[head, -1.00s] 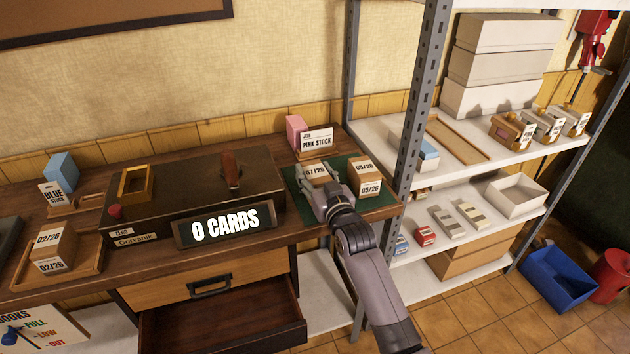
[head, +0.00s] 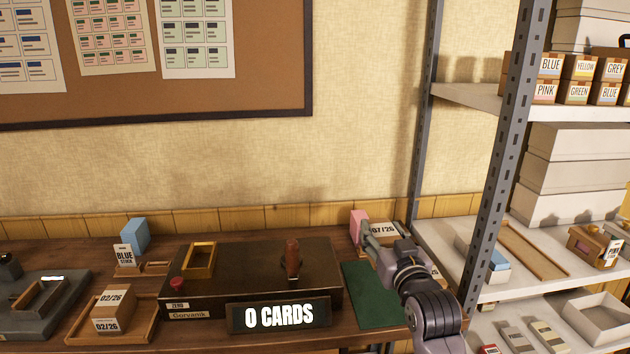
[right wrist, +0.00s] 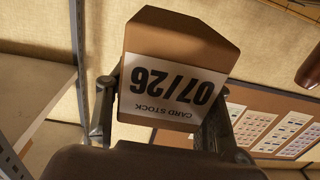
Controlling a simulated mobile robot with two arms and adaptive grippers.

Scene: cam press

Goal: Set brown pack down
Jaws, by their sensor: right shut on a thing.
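My right gripper (head: 374,245) is shut on a brown pack (head: 382,230) with a white label reading 07/26. In the right wrist view the pack (right wrist: 178,45) fills the space between the two fingers, its "CARD STOCK" label upside down. In the head view the pack is above the rear of the green mat (head: 375,300), in front of the pink pack (head: 357,222). It seems held clear of the surface. Another brown pack (head: 433,271) at the mat's right is mostly hidden behind my gripper. My left gripper is out of view.
A dark press (head: 255,265) with an upright lever (head: 292,258) and a "0 CARDS" display (head: 279,316) stands left of the mat. A wooden tray (head: 78,335) holds 02/26 packs. A metal shelf post (head: 500,160) rises close on the right. The mat's front is bare.

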